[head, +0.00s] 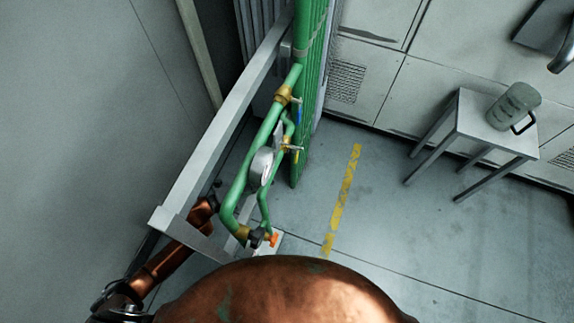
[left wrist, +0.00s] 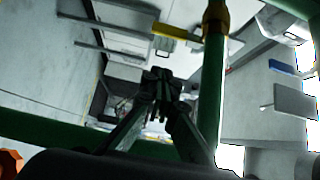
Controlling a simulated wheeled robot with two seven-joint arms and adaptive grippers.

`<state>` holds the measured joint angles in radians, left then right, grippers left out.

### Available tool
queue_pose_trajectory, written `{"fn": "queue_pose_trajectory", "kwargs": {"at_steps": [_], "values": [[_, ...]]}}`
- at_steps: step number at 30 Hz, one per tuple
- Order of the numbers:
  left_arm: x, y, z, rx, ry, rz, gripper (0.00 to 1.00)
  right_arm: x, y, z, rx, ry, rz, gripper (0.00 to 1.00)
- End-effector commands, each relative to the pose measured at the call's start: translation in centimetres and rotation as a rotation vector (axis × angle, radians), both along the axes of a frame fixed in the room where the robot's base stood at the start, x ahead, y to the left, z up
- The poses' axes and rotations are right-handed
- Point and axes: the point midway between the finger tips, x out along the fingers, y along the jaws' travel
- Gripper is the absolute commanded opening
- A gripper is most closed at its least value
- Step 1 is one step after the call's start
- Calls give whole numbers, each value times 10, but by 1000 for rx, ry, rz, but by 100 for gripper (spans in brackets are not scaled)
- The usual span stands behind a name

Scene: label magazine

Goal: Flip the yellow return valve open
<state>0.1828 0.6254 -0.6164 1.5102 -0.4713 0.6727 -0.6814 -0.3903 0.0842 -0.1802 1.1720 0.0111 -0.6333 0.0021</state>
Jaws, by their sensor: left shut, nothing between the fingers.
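The yellow return valve handle (left wrist: 176,33) sticks out to the left from a brass valve body (left wrist: 216,16) on a green upright pipe in the left wrist view. In the head view the yellow valve (head: 291,148) is small, on the green pipework right of the gauge. My left gripper (left wrist: 158,82) is shut and empty, its fingertips below the handle in the wrist picture and seemingly apart from it. In the head view my left arm reaches in from the left and passes behind the grey frame; its fingers are hard to make out there. My right gripper is not in view.
A blue-handled valve (head: 298,112) sits above the yellow one, with a round gauge (head: 262,167) beside the pipes. An orange knob (head: 273,240) is at the lower end. The grey frame beam (head: 215,145) borders the pipes. A stool (head: 470,125) holding a jug (head: 513,105) stands right.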

Motion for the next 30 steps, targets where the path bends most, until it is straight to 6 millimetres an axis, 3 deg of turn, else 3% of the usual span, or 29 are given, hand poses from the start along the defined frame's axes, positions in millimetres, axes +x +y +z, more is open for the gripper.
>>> {"fn": "queue_pose_trajectory", "kwargs": {"at_steps": [9, 18, 30], "values": [[30, -61, -2, -2, 0, -2, 0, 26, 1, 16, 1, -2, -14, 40], [63, -69, -2, 1, 0, 0, 0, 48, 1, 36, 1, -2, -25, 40], [68, -70, 0, 0, 1, 1, 0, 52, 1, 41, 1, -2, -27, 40]]}}
